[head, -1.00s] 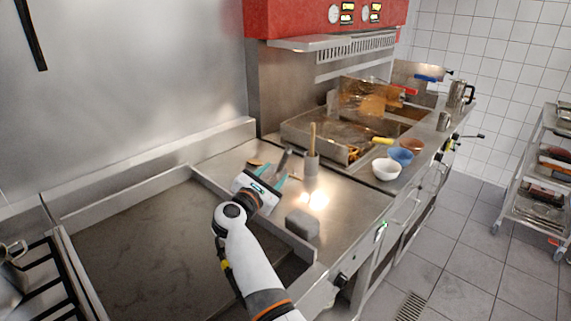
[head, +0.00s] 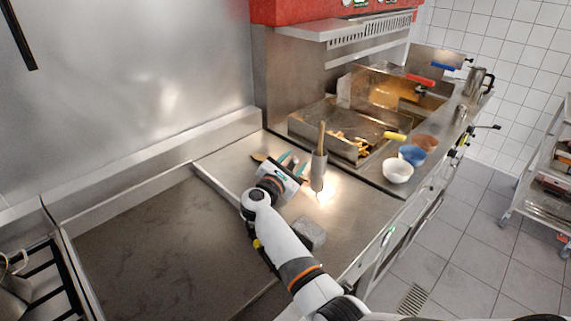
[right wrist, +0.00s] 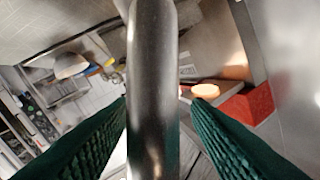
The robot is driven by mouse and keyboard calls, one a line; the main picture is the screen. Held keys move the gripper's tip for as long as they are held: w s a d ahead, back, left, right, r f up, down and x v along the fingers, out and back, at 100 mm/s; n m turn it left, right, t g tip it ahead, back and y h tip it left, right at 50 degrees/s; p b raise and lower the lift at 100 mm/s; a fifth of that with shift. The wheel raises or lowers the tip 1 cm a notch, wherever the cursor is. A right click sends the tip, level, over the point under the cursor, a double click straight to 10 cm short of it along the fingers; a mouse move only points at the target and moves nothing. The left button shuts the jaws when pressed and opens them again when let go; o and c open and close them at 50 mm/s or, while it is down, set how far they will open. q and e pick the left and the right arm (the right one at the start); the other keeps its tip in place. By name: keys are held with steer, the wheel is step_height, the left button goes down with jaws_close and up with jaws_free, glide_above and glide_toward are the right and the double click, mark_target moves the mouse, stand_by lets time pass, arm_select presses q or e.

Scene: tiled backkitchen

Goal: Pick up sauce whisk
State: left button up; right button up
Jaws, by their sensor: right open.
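My right gripper (head: 292,166) reaches over the steel counter, just left of a grey cylindrical holder (head: 318,172) with a wooden-handled tool (head: 321,136) standing in it. In the right wrist view, a smooth grey metal handle (right wrist: 152,70) runs top to bottom between the green fingers of my right gripper (right wrist: 158,105). It looks like the sauce whisk's handle; its whisk end is not visible. The fingers are open on either side of it, with a gap at least on the right. In the head view the handle is mostly hidden by the gripper. My left gripper is not in view.
A grey block (head: 309,232) sits on the counter by my right forearm. White (head: 397,172), blue (head: 412,155) and brown (head: 425,142) bowls stand to the right. A fryer (head: 345,128) is behind, a steel wall at the left. A flat wooden piece (head: 258,157) lies beyond the gripper.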

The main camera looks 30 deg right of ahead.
steer(key=shift+d, duration=0.25)
steer(key=shift+s+a+r, duration=0.15)
steer(key=shift+s, duration=0.2)
steer(key=shift+c, duration=0.5)
steer(key=shift+s+a+r, duration=0.15)
steer(key=shift+a, duration=0.05)
steer(key=shift+c, duration=1.4)
steer(key=c, duration=0.3)
jaws_close()
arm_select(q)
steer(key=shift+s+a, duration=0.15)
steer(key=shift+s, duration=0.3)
arm_select(e)
steer(key=shift+d, duration=0.15)
